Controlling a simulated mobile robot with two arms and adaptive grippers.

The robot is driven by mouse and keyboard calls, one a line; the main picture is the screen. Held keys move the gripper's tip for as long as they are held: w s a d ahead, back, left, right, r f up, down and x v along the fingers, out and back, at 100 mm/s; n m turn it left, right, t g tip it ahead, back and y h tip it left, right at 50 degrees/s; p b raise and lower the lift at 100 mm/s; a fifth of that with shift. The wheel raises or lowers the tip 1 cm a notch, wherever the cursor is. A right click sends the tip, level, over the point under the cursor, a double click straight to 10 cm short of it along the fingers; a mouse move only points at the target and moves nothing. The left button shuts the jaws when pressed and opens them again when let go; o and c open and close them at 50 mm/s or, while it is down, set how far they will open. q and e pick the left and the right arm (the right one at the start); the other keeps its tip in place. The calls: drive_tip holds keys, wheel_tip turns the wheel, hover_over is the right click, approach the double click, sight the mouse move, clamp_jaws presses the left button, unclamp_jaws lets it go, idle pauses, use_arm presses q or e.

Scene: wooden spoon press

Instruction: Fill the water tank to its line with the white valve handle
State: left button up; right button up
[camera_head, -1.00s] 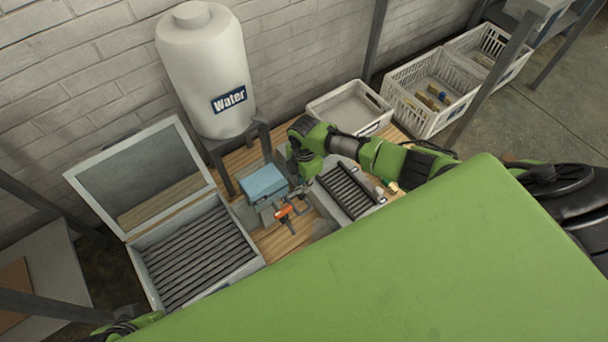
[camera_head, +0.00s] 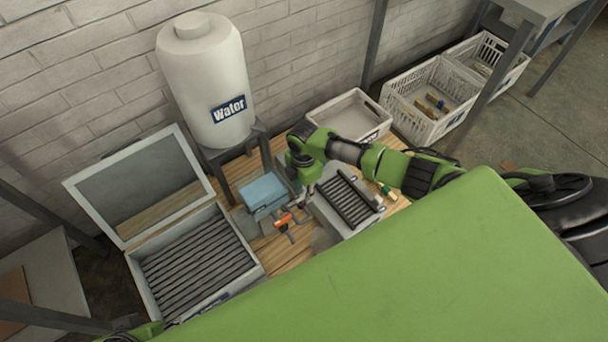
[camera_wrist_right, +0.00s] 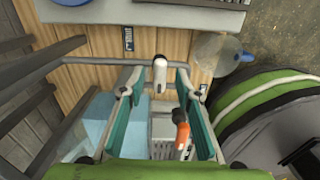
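A large white tank (camera_head: 208,85) with a blue "Water" label stands on a dark metal stand against the brick wall. A light blue box (camera_head: 263,192) sits on the wooden bench below it, beside an orange-handled part (camera_head: 283,221). The blue box also shows in the right wrist view (camera_wrist_right: 100,125). My right gripper (camera_wrist_right: 156,77) is open, its teal fingers pointing down at the bench. A white handle (camera_wrist_right: 160,74) on a metal pipe lies between the fingers, with a gap on both sides. No fill line is visible.
An open grey case (camera_head: 185,285) with dark ridged slats stands left. A ridged tray (camera_head: 348,203) sits right of my gripper. White crates (camera_head: 430,120) stand back right. A clear round vessel (camera_wrist_right: 212,52) is near the handle.

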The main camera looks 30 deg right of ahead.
wheel_tip(320, 180, up, 11)
drive_tip(key=shift+f, duration=0.15)
drive_tip(key=shift+s+f, duration=0.1)
drive_tip(key=shift+s, duration=0.05)
idle(0.5)
